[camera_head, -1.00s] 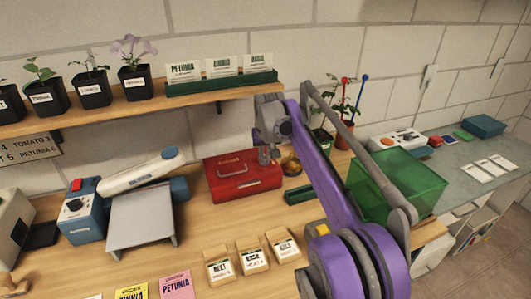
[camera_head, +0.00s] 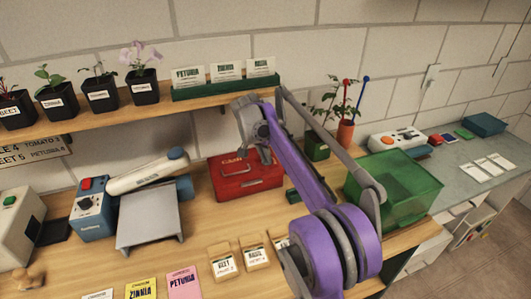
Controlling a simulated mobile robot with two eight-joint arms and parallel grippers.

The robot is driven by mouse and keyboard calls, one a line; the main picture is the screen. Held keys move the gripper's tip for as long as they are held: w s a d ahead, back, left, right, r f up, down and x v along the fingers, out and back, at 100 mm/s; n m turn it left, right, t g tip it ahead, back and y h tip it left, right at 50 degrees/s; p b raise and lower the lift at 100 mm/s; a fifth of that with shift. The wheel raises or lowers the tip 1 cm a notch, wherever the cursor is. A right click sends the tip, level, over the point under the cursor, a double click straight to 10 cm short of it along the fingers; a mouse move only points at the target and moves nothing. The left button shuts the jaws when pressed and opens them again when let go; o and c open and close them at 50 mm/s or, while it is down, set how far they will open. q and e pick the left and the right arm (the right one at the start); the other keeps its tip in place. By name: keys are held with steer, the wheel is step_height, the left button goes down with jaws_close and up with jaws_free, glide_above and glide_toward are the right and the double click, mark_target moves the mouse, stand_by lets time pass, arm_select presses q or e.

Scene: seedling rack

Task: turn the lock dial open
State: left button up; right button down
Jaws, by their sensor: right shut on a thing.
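The red cash box (camera_head: 232,180) stands shut on the wooden bench, below the shelf. My right gripper (camera_head: 265,157) reaches down to the right part of the box, with its fingers close together at the box top. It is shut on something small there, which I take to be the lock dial. The dial itself is hidden by the fingers, so its turn cannot be seen. My left gripper is not in view.
A green translucent bin (camera_head: 398,184) stands right of my arm. A grey stand (camera_head: 149,220) and a blue device (camera_head: 92,213) are to the left. Seed packets lie along the front. The shelf (camera_head: 150,108) with potted seedlings runs above the box.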

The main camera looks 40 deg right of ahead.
stand_by(0.3)
steer(key=c, duration=0.9)
jaws_free()
steer(key=w+v, duration=0.1)
steer(key=v, duration=0.6)
steer(key=shift+s+r+p, duration=0.25)
steer(key=shift+s+p, duration=0.1)
steer(key=shift+s, duration=0.1)
steer(key=shift+a+f, duration=0.1)
